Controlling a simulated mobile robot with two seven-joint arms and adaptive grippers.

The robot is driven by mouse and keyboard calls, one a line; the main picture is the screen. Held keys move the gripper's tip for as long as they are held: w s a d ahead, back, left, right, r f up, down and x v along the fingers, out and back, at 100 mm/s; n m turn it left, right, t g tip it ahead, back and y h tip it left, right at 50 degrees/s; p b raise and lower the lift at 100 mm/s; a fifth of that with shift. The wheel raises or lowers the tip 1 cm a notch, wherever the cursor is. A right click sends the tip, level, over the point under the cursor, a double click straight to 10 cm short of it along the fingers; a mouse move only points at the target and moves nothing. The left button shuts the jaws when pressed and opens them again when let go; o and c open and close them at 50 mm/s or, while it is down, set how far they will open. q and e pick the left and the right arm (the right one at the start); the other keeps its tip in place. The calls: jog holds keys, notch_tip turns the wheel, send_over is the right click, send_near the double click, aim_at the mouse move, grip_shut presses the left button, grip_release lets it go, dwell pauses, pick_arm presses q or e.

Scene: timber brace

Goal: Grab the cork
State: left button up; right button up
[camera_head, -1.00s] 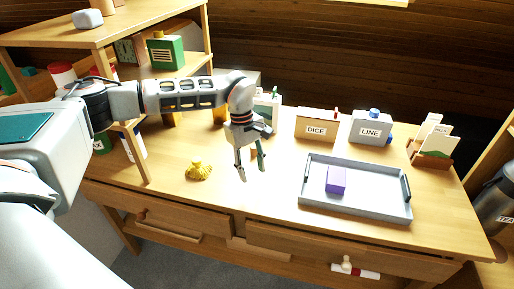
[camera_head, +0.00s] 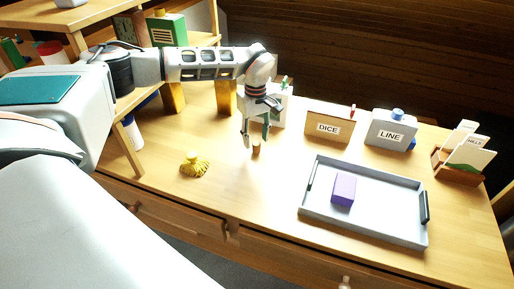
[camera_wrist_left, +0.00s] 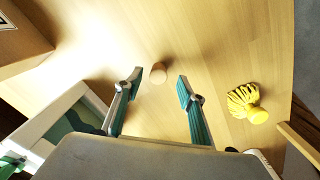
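The cork (camera_head: 256,148) is a small brown cylinder standing on the wooden table. In the left wrist view the cork (camera_wrist_left: 158,73) lies ahead of the fingertips, between their lines and not touching them. My left gripper (camera_head: 257,142) hangs pointing down just above and around the cork's spot in the head view. In the wrist view the left gripper (camera_wrist_left: 158,84) is open with a wide gap and nothing held. My right gripper is not in view.
A yellow brush (camera_head: 194,165) lies left of the cork, also in the wrist view (camera_wrist_left: 248,103). A grey tray (camera_head: 385,225) with a purple box (camera_head: 343,189) is to the right. Boxes marked DICE (camera_head: 329,124) and LINE (camera_head: 391,129) stand behind.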

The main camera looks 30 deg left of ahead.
aim_at(257, 143)
pick_arm(q)
notch_tip(257, 143, down, 4)
jog(key=shift+w+d, duration=0.1)
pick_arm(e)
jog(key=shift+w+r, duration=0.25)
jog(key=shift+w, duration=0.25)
pick_arm(q)
jog(key=shift+r, duration=0.1)
jog(key=shift+c, duration=0.3)
jog(key=c, duration=0.7)
jog(key=shift+c, duration=0.2)
